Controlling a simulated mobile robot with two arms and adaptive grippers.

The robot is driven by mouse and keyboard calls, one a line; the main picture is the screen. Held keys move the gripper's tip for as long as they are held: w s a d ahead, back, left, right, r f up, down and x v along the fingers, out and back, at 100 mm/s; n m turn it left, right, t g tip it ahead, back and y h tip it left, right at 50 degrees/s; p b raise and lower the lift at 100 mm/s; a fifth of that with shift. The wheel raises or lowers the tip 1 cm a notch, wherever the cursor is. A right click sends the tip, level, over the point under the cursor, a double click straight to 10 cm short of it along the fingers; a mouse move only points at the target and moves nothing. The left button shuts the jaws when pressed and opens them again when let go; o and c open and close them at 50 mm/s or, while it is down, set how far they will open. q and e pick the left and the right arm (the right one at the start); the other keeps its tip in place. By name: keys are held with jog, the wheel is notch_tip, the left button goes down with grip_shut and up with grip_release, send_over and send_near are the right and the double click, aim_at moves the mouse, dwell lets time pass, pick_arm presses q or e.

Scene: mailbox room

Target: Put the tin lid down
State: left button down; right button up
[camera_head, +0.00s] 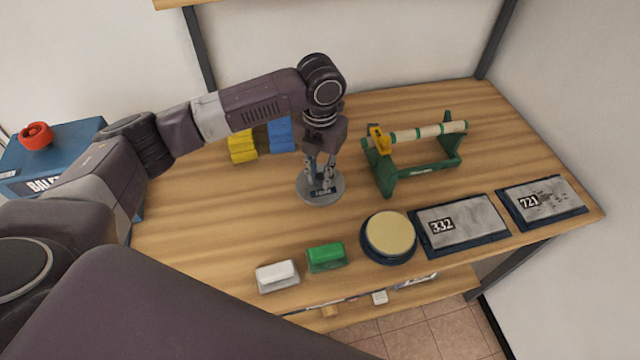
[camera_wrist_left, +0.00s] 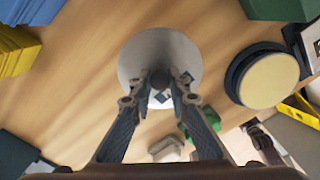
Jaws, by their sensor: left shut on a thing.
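The tin lid (camera_head: 316,200) is a grey round disc with a dark label, at the middle of the wooden table. My left gripper (camera_head: 320,178) points down and is shut on the middle of the lid. In the left wrist view the lid (camera_wrist_left: 150,48) lies flat under the fingertips (camera_wrist_left: 161,82), which hide the part they grip. I cannot tell whether the lid touches the table or is just above it. My right gripper is not in view.
A dark round tin with a cream top (camera_head: 389,235) stands front right, beside trays marked 332 (camera_head: 463,226) and 721 (camera_head: 542,201). A green roller stand (camera_head: 415,160) is right of the lid. Green (camera_head: 326,257) and white (camera_head: 277,276) blocks are in front. Yellow (camera_head: 242,147) and blue (camera_head: 281,135) stacks stand behind.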

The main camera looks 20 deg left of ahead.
aim_at(320, 183)
pick_arm(q)
notch_tip(320, 183, down, 4)
jog(key=shift+p, duration=0.35)
jog(key=shift+f, duration=0.5)
jog(key=c, duration=1.8)
grip_release()
jog(key=shift+f, duration=0.1)
notch_tip(320, 183, up, 11)
jog(key=b, duration=0.2)
jog(key=shift+b, duration=0.35)
jog(key=shift+r, duration=0.7)
jog(key=shift+f, duration=0.1)
